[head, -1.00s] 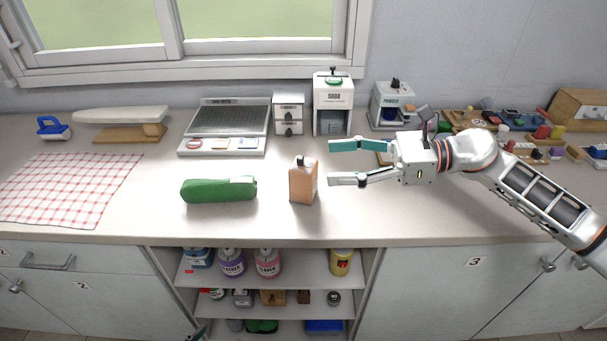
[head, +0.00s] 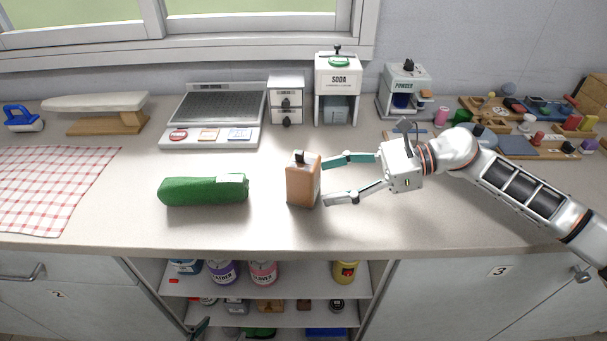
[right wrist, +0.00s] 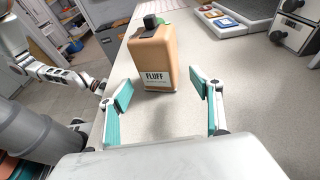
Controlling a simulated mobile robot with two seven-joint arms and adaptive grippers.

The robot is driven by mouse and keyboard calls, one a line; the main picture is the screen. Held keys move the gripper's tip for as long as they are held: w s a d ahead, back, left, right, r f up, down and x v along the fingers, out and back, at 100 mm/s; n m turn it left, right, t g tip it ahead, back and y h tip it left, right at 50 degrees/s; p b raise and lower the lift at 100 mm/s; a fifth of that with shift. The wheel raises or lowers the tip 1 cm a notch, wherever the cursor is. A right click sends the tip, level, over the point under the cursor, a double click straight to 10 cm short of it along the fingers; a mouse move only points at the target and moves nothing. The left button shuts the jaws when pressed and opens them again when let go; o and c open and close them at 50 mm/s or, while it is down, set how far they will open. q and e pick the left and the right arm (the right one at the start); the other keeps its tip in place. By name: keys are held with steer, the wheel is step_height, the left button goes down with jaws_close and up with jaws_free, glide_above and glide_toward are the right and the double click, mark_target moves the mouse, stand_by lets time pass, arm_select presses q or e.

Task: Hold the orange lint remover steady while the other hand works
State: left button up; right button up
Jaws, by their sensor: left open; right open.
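The orange lint remover (head: 302,183) is an upright orange box with a black top. It stands on the counter; in the right wrist view its label reads FLUFF (right wrist: 158,62). My right gripper (head: 326,181) is open just to the right of it, fingers pointing at its side. In the right wrist view the box stands just ahead of the spread fingers (right wrist: 161,90), not gripped. Of my left gripper (head: 200,328), only a small part shows at the bottom edge of the head view, low in front of the shelves, away from the box.
A green pouch (head: 203,191) lies left of the box. A checked cloth (head: 50,190) is at far left. A washboard-like tray (head: 213,115), small drawers (head: 286,100), a SODA dispenser (head: 338,88) and a POWDER dispenser (head: 405,90) stand behind. The counter in front of the box is clear.

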mark_target(318, 184)
steer(key=x, duration=0.3)
steer(key=shift+a+f, duration=0.15)
steer(key=shift+a, duration=0.1)
steer(key=shift+a+f, duration=0.1)
steer(key=shift+a, duration=0.25)
steer(key=shift+a+b, duration=0.35)
steer(key=shift+a, duration=0.2)
steer(key=c, duration=0.9)
arm_select(q)
steer(key=shift+f, duration=0.3)
arm_select(e)
steer(key=shift+f, duration=0.1)
steer(key=shift+c, duration=0.4)
arm_select(q)
steer(key=shift+s+f, duration=0.1)
